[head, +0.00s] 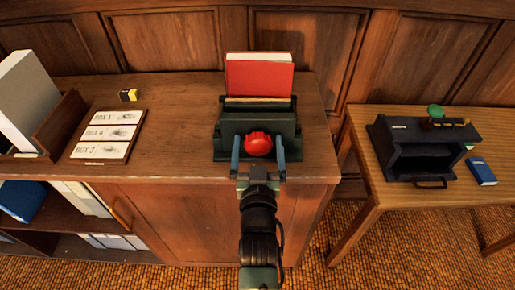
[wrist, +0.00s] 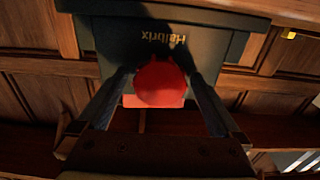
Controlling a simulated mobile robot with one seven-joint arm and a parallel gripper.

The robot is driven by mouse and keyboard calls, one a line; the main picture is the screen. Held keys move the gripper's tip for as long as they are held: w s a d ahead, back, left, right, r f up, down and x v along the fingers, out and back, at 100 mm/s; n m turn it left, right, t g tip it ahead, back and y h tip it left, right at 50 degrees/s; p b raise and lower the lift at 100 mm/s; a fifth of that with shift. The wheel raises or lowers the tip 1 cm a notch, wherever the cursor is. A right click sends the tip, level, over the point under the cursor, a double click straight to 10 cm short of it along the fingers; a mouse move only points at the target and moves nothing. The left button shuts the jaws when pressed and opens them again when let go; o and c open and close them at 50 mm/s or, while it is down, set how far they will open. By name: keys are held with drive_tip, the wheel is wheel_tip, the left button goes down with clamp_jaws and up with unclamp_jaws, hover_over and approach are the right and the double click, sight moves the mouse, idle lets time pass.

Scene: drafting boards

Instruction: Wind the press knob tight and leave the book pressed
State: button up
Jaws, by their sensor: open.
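The press (head: 230,128) is a dark green block on the wooden cabinet top, and it fills the upper middle of the wrist view (wrist: 120,38) with lettering on its face. A red book (head: 259,76) stands upright in the press, its upper part showing and its lower part hidden. The red press knob (head: 258,144) is on the front of the press, and it also shows in the wrist view (wrist: 161,84). My gripper (head: 258,153) is open, with one finger on each side of the knob. I cannot tell whether the fingers touch it.
On the cabinet top (head: 180,105) lie a label board (head: 102,135), a small yellow-black block (head: 129,95) and a wooden holder (head: 53,125) at left. At right, a lower table (head: 355,150) bears a dark open box (head: 425,155) and a blue book (head: 481,171). A gap separates cabinet and table.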

drive_tip(key=shift+w, duration=0.3)
drive_tip(key=shift+s, duration=0.1)
drive_tip(key=n+b, duration=0.1)
drive_tip(key=n, duration=0.2)
drive_tip(key=shift+f, duration=0.1)
drive_tip(key=n+b, duration=0.1)
drive_tip(key=n, duration=0.4)
drive_tip(key=shift+n+b, duration=0.3)
drive_tip(key=n, duration=0.5)
drive_tip(key=shift+b, duration=0.4)
drive_tip(key=n, duration=0.4)
drive_tip(key=shift+c, duration=0.2)
